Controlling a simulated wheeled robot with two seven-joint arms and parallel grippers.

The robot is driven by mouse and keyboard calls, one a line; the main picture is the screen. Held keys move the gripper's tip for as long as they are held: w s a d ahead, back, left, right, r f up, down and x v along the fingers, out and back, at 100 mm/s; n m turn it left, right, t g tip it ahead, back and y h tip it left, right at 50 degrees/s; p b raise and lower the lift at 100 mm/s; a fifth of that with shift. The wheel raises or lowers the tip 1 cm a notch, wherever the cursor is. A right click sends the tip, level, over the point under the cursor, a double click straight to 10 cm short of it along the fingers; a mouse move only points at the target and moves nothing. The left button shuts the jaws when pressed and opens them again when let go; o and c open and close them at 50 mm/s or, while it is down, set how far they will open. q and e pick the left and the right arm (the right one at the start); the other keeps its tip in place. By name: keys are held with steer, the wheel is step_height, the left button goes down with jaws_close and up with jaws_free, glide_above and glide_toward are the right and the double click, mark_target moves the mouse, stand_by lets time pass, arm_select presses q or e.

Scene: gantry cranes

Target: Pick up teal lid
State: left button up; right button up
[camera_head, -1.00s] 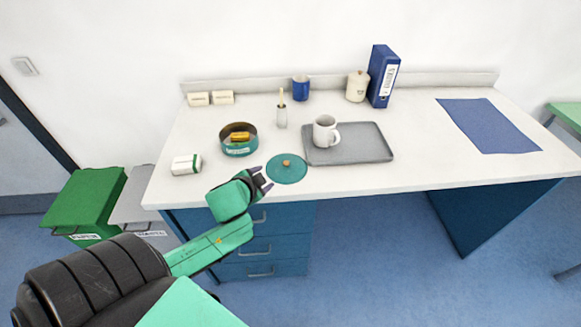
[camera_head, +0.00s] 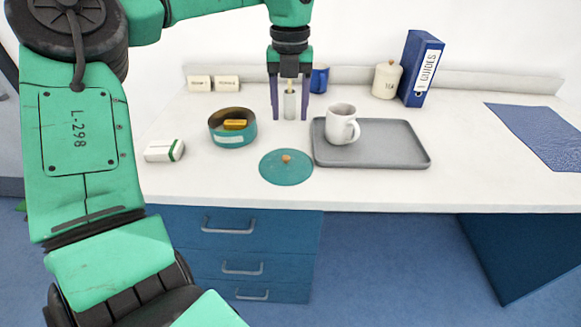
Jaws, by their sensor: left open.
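The teal lid (camera_head: 286,170) is a flat round disc with a small orange-brown knob. It lies on the white desk near the front edge, left of the grey tray. My left gripper (camera_head: 290,117) points down with its two dark fingers apart. In the picture it is above the lid, in front of the small pale holder (camera_head: 290,104), which shows between the fingers. It is empty and apart from the lid. An open teal tin (camera_head: 221,138) with a yellow thing (camera_head: 235,124) inside stands left of the lid. My right gripper is not in view.
A grey tray (camera_head: 400,155) with a white mug (camera_head: 341,124) is right of the lid. A white-and-green box (camera_head: 163,151) lies at left. A blue mug (camera_head: 319,78), cream jar (camera_head: 386,79) and blue binder (camera_head: 421,69) stand behind.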

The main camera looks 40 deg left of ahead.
mark_target(286, 157)
arm_select(q)
steer(key=f, duration=0.3)
steer(key=f+p, duration=0.1)
steer(key=f, duration=0.3)
steer(key=a+f+p, duration=0.1)
steer(key=f, duration=0.3)
steer(key=shift+s+f, duration=0.25)
steer(key=shift+s, duration=0.1)
steer(key=shift+w+f, duration=0.1)
steer(key=shift+f, duration=0.35)
jaws_close()
